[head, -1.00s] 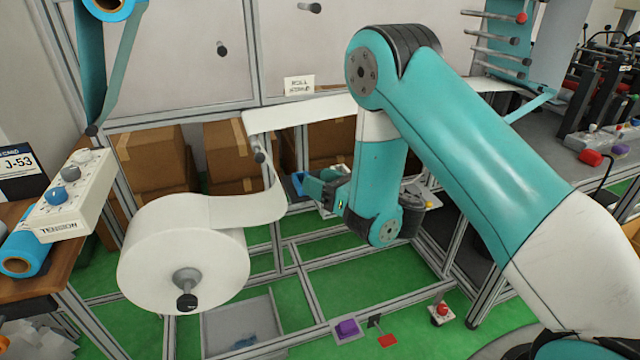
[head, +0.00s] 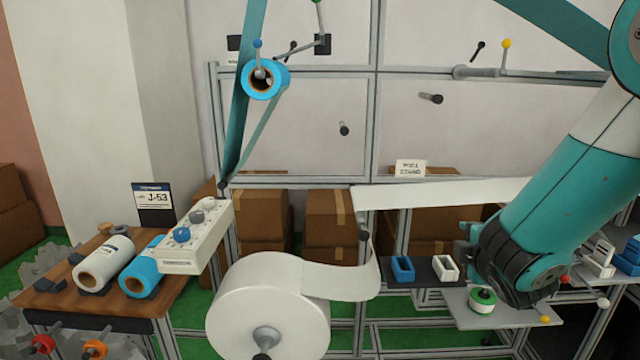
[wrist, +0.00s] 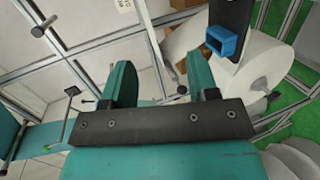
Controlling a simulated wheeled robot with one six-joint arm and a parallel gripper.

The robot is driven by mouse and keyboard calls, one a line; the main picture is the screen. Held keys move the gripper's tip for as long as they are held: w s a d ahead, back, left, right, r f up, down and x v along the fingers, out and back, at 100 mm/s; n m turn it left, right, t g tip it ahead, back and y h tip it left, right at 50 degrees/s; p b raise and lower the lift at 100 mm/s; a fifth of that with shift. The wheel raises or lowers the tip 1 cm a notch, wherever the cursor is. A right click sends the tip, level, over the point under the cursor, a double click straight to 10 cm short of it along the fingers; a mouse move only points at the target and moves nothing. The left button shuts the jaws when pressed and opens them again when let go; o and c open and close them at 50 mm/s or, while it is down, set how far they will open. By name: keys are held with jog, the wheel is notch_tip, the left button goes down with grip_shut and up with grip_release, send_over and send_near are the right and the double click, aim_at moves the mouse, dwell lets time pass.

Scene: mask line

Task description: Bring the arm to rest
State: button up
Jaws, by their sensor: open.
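My teal arm (head: 560,190) comes down from the upper right of the head view, its dark wrist joint low over the grey shelf at the right. My gripper (wrist: 161,82) shows in the wrist view with its two teal fingers well apart. Nothing is between them. In the head view the gripper is mostly hidden by the wrist, so its fingers cannot be made out. In the wrist view a blue block-like holder (wrist: 222,40) and the large white roll (wrist: 258,75) lie beyond the right finger.
The white roll (head: 240,310) feeds a web across the frame. A tension box (head: 195,238) and a wooden table (head: 60,285) are at left.

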jog(key=s+a+r+m+g+y, duration=0.1)
jog(key=s+a+m+g+y, duration=0.1)
jog(key=s, duration=0.8)
jog(key=s+a+r+m+g+y, duration=0.2)
jog(key=s+a+m+g, duration=0.2)
jog(key=s+a+g, duration=0.3)
jog(key=s+a+r+m+g+y, duration=0.2)
jog(key=s+a+g, duration=0.3)
jog(key=s, duration=0.8)
jog(key=shift+s+r+m, duration=0.15)
jog(key=shift+s+m, duration=0.15)
jog(key=shift+m, duration=0.6)
